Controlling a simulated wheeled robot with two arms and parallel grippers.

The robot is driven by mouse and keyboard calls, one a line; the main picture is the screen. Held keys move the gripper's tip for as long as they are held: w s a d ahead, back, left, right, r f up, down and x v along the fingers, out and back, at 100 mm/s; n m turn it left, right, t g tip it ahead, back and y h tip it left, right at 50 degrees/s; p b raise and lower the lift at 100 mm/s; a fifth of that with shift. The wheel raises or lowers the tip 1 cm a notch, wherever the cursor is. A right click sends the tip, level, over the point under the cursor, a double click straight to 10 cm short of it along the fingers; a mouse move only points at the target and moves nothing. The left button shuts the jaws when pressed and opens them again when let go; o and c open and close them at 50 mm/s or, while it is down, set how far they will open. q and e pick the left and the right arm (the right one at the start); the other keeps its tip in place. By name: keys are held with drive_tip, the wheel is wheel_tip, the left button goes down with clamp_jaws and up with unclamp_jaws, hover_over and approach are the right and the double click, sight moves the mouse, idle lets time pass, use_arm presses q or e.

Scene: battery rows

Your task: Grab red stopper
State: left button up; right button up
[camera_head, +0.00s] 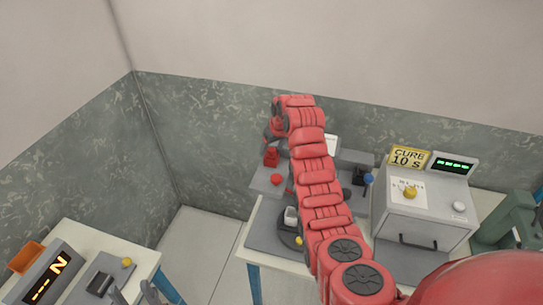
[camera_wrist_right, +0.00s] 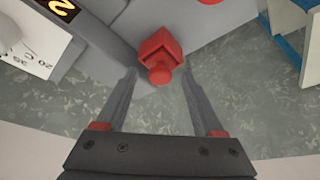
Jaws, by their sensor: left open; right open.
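The red stopper (camera_head: 271,157), a squarish red body with a knob, stands on a grey ledge at the back, left of my right arm. In the right wrist view the red stopper (camera_wrist_right: 161,52) is just ahead of my open right gripper (camera_wrist_right: 160,76), its knob about between the fingertips, with gaps on both sides. In the head view my right gripper (camera_head: 270,138) is small and partly hidden by its own wrist. My left gripper (camera_head: 133,292) is open and empty at the lower left edge, far from the stopper.
A red ball-shaped knob (camera_head: 277,180) sits close in front of the stopper. A grey oven-like box (camera_head: 425,215) with a yellow CURE 10 S sign (camera_head: 409,158) stands to the right. A grey display unit (camera_head: 45,277) and orange bin (camera_head: 27,256) are at lower left.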

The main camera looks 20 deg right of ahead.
clamp_jaws()
drive_tip(key=shift+r, duration=0.1)
idle(0.5)
